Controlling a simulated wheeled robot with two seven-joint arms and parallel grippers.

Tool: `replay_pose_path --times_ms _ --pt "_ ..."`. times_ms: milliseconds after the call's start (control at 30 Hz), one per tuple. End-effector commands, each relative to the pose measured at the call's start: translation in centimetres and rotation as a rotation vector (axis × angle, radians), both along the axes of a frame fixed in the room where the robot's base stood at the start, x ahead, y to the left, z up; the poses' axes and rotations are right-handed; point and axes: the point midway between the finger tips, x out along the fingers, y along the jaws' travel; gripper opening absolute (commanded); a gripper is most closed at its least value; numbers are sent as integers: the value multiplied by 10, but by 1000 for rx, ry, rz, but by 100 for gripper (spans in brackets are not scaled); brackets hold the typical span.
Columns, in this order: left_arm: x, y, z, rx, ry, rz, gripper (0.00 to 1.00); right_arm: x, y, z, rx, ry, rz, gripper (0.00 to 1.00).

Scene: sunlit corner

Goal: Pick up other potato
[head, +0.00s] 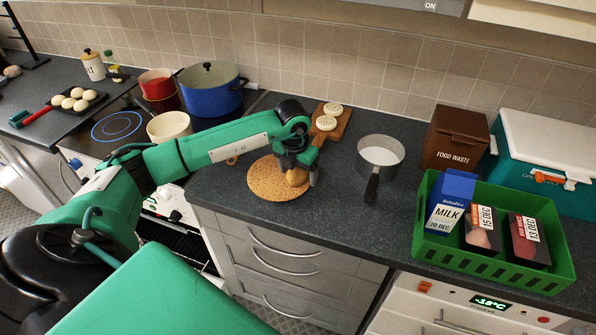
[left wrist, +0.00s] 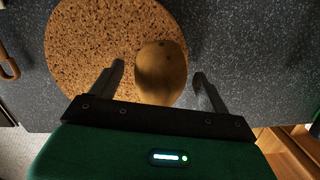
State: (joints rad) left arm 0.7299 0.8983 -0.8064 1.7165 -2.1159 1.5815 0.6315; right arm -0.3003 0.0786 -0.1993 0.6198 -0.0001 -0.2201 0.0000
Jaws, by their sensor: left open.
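A brown potato (left wrist: 161,70) lies on the round cork mat (left wrist: 90,50), near the mat's right edge in the left wrist view. My left gripper (left wrist: 158,84) is open, with one finger on each side of the potato and a gap on both sides. In the head view the potato (head: 296,177) shows partly below my left gripper (head: 298,175), at the right edge of the cork mat (head: 270,190). No other potato is clear in either view. My right gripper is not in view.
A pot (head: 381,152) with a dark handle stands right of the mat. A wooden board (head: 338,128) with two round pale items lies behind. A green crate (head: 424,240) with a milk carton and packages stands farther right. A cream bowl (head: 169,126) is at the left.

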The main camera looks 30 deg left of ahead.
Motion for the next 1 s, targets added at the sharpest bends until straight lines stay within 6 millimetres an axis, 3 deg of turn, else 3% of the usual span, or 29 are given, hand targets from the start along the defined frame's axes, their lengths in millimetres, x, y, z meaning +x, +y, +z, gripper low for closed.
replay_pose_path --times_ms 133,400,767,1000 --pt "0 0 0 0 0 0 79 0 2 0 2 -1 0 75" --pt "0 0 0 0 0 0 26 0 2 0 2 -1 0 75" --pt "1 0 5 0 -3 0 26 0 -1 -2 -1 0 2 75" --pt "1 1 36 0 -7 0 26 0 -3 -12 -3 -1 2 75"
